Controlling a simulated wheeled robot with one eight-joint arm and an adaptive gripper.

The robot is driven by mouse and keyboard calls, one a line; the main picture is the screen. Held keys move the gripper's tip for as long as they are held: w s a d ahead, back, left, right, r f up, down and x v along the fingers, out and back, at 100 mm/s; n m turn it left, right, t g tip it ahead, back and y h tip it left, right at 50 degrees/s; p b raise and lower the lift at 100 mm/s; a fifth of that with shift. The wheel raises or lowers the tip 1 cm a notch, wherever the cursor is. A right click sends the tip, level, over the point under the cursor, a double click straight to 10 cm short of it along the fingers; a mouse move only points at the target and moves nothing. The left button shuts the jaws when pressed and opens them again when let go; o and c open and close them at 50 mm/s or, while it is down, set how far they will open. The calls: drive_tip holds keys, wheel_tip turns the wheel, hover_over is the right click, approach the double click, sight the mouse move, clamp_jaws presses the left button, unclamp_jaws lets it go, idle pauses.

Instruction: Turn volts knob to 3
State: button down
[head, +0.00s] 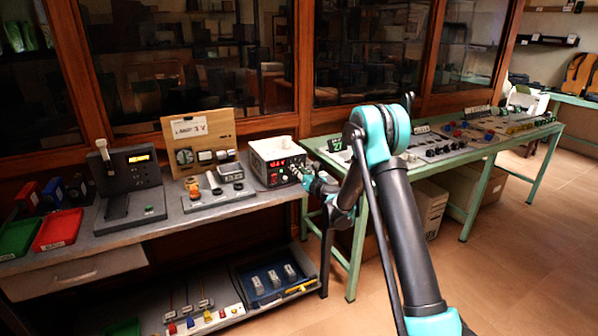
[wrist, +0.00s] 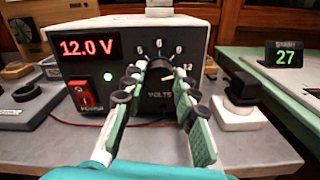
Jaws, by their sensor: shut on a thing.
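The power supply is a pale box with a dark front (wrist: 135,50); it also stands on the grey bench in the head view (head: 262,151). Its red display (wrist: 90,47) reads 12.0 V. The black volts knob (wrist: 159,72) is at the right of the front, above the VOLTS label, with scale numbers around it and 12 at the right. A pale pointer mark on the knob seems to lie toward 12. My gripper (wrist: 160,79) is shut on the knob, one finger on each side; the fingers hide part of the dial. In the head view my gripper (head: 308,180) is small against the front.
A red rocker switch (wrist: 83,95) and a lit green lamp (wrist: 107,76) are left of the knob. A black-knobbed white block (wrist: 240,100) stands close at the right. A green-framed table with a "27" display (head: 335,144) is further right.

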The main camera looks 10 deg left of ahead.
drive_tip(key=n, duration=1.6)
drive_tip(key=shift+f, duration=0.1)
drive_tip(key=n, duration=0.7)
drive_tip(key=shift+s, duration=0.1)
drive_tip(key=n, duration=0.4)
drive_tip(key=shift+n, duration=1.7)
